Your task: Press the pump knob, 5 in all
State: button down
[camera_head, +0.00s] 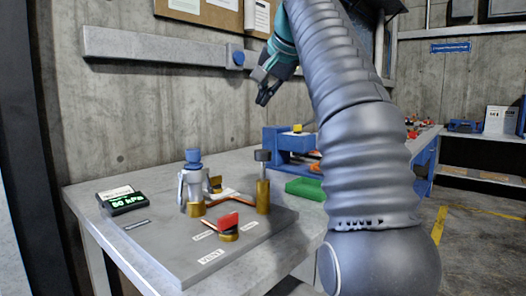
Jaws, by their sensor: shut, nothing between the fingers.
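A dark pump knob (262,155) sits on a thin rod above an upright brass cylinder (263,196) on a grey plate. I take this as the pump; its own label cannot be read. The rod shows between knob and cylinder, so the knob stands up clear of the cylinder. My gripper (263,97) is shut and empty, in the air well above the plate, and appears over the pump. It is apart from the knob. A small display (123,200) on the table reads about 50 kPa in green.
A silver fitting with a blue cap (193,156) stands left of the pump. A red lever (228,222) sits in front, near a label reading VENT (211,257). A blue device (289,143) and green tray (305,188) lie behind right. A rail (160,47) crosses the wall.

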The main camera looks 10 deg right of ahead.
aim_at(266, 152)
jog(key=shift+s+f, duration=0.1)
jog(key=shift+f, duration=1.2)
jog(key=shift+f+b, duration=1.85)
jog(key=shift+f, duration=1.15)
jog(key=shift+f, duration=0.1)
jog(key=shift+f, duration=0.3)
jog(key=shift+f+b, duration=1.65)
jog(key=shift+f, duration=0.35)
dwell(0.6)
jog(key=shift+r+p, duration=2.4)
jog(key=shift+p, duration=0.15)
